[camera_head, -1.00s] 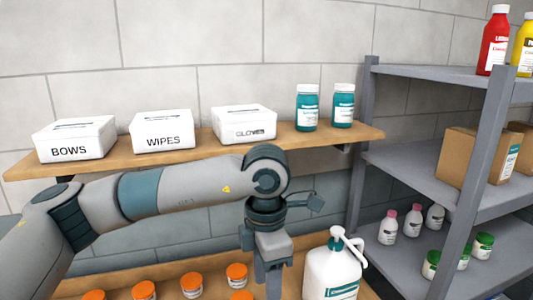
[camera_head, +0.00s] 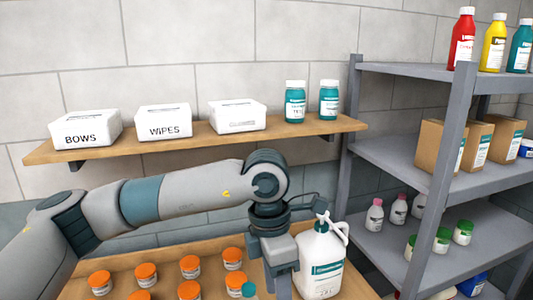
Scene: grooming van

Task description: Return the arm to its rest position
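My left arm (camera_head: 185,192) comes in from the left and reaches across the middle of the picture, below the wooden wall shelf. Its wrist bends downward, and the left gripper (camera_head: 280,288) hangs in front of the lower wooden surface, beside the white pump jug (camera_head: 320,262). The fingertips are cut off by the bottom edge, so I cannot tell whether the gripper is open or holds anything. A teal lid (camera_head: 249,289) shows just left of the gripper. My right gripper is not in view.
The wall shelf (camera_head: 205,139) holds white boxes, including BOWS (camera_head: 86,130) and WIPES (camera_head: 163,121), and two teal jars (camera_head: 295,102). Several orange-lidded jars (camera_head: 190,267) stand below. A grey rack (camera_head: 400,160) with bottles and cartons is at right.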

